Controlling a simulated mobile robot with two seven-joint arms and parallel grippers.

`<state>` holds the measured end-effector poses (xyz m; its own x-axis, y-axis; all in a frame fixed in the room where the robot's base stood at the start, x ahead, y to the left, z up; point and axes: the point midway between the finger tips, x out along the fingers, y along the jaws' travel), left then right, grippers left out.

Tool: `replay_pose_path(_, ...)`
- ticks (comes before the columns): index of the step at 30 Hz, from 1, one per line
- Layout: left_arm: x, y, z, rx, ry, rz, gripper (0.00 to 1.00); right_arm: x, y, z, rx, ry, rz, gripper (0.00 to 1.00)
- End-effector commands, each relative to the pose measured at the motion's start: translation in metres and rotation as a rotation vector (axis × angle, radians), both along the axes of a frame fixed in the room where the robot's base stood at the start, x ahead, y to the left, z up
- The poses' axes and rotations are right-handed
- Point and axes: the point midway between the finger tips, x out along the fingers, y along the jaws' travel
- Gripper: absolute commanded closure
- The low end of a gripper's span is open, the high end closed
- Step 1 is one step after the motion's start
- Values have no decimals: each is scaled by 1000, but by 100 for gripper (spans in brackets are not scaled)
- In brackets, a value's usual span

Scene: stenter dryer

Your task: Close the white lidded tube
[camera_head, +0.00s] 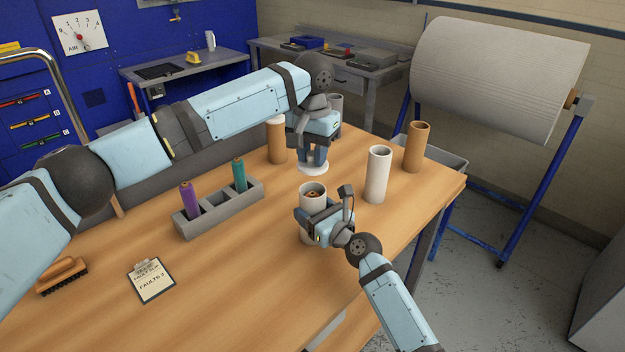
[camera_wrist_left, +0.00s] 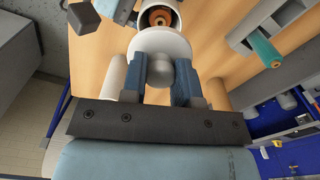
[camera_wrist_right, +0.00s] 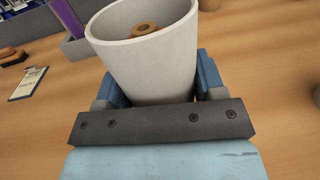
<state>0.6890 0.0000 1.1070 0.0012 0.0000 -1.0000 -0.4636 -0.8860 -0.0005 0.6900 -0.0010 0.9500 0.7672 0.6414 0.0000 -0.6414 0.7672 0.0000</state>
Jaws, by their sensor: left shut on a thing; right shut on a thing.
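The white tube (camera_head: 312,196) stands open and upright on the table, with a brown bobbin (camera_wrist_right: 144,30) inside it. My right gripper (camera_head: 322,228) is shut around the tube's side; the right wrist view shows the tube (camera_wrist_right: 150,70) between its fingers. The round white lid (camera_head: 312,168) is held above and behind the tube by my left gripper (camera_head: 314,156). In the left wrist view the fingers are shut on the lid's grey knob (camera_wrist_left: 185,74), and the lid (camera_wrist_left: 160,42) partly overlaps the view of the open tube (camera_wrist_left: 160,16).
A grey rack (camera_head: 218,208) holds a purple bobbin (camera_head: 190,199) and a teal one (camera_head: 239,174). A white tube (camera_head: 378,174) and brown tubes (camera_head: 416,147) (camera_head: 276,140) stand nearby. A clipboard (camera_head: 151,280) and a brush (camera_head: 62,276) lie at the left.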

Motion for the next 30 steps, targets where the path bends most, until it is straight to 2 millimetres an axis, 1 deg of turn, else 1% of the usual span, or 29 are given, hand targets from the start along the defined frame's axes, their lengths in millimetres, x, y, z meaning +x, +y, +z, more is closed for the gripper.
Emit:
replay_pose_path(1, -1, 0, -9, 0, 2, 0, 94, 0, 0, 0, 0, 0, 0, 79)
replay_pose_path(3, -1, 0, -20, 0, 2, 0, 94, 0, 0, 0, 0, 0, 0, 79)
replay_pose_path(6, -1, 0, -30, 0, 1, 0, 94, 0, 0, 0, 0, 0, 0, 79)
replay_pose_path(22, 0, 0, -32, 0, -1, 1, 94, 0, 0, 0, 1, -1, 0, 79)
replay_pose_path(30, 0, 0, -46, 0, 1, 31, 94, 0, 0, 0, 1, -1, 0, 79)
